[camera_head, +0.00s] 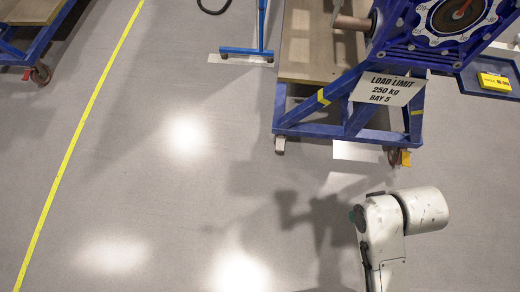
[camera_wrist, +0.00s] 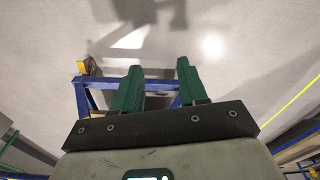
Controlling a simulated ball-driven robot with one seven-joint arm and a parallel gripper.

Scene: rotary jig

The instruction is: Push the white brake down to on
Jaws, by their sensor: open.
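My gripper (camera_wrist: 158,67) shows in the wrist view with its two green fingers apart and nothing between them. Beyond the fingers is part of a blue frame (camera_wrist: 82,98) with a yellow piece (camera_wrist: 80,66) at one corner. In the head view the blue jig stand (camera_head: 315,130) is at the upper right, on castors. A small pale part (camera_head: 280,144) is at its front left foot, and a yellow-orange part (camera_head: 405,158) is at its front right castor (camera_head: 393,157). I cannot tell which part is the white brake. The fingers are not visible in the head view.
A sign (camera_head: 388,88) hangs on the stand, and a white plate (camera_head: 357,151) lies on the floor by it. A blue post stand (camera_head: 247,50) is left of it. A blue tray (camera_head: 490,82) holds a yellow box (camera_head: 494,82). Open floor (camera_head: 180,200) lies left of my arm.

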